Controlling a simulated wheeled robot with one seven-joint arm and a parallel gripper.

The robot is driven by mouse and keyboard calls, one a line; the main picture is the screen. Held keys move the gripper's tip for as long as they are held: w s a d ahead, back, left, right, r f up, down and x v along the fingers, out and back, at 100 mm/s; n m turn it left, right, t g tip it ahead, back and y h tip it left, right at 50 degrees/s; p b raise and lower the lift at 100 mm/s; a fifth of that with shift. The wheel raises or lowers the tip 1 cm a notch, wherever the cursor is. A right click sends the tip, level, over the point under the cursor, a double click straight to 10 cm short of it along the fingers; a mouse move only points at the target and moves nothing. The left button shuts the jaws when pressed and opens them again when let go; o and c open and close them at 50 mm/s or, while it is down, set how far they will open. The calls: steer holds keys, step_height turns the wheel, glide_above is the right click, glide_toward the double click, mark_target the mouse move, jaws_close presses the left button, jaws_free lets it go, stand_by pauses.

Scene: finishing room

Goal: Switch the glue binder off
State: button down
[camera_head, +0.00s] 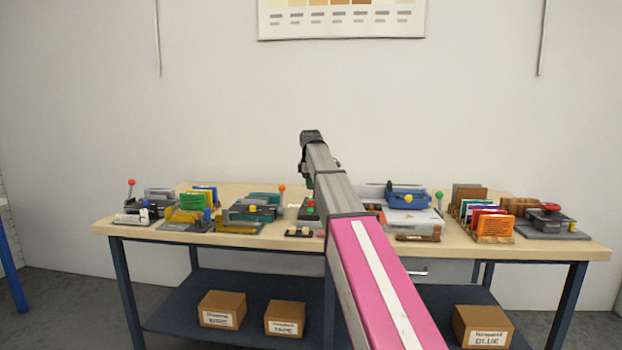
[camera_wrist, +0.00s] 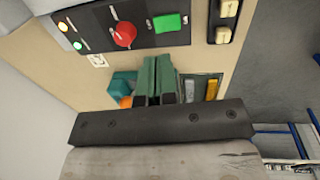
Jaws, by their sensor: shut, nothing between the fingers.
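A dark control panel (camera_wrist: 145,30) shows at the top of the wrist view, with a round red knob (camera_wrist: 124,34), a rectangular green button (camera_wrist: 167,22) and small lit yellow and green lamps (camera_wrist: 78,45). In the head view the panel's red and green parts (camera_head: 310,206) show mid-table, partly behind my arm. No readable name confirms which machine is the glue binder. My gripper (camera_wrist: 158,62) has its green fingers shut together and empty, apart from the panel's controls in the picture. In the head view its fingers (camera_head: 309,183) are mostly hidden by my arm.
A teal part with an orange knob (camera_wrist: 126,101) lies beside the fingers. Two cream pieces on a dark block (camera_wrist: 223,35) sit beside the panel. Other machines and card racks (camera_head: 492,225) crowd the table (camera_head: 470,247). Boxes (camera_head: 222,308) stand on the lower shelf.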

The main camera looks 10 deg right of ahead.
mark_target(311, 209)
steer(key=f, duration=0.5)
steer(key=w+f, duration=0.1)
steer(key=f, duration=0.2)
steer(key=shift+d+f, duration=0.1)
steer(key=shift+f, duration=0.05)
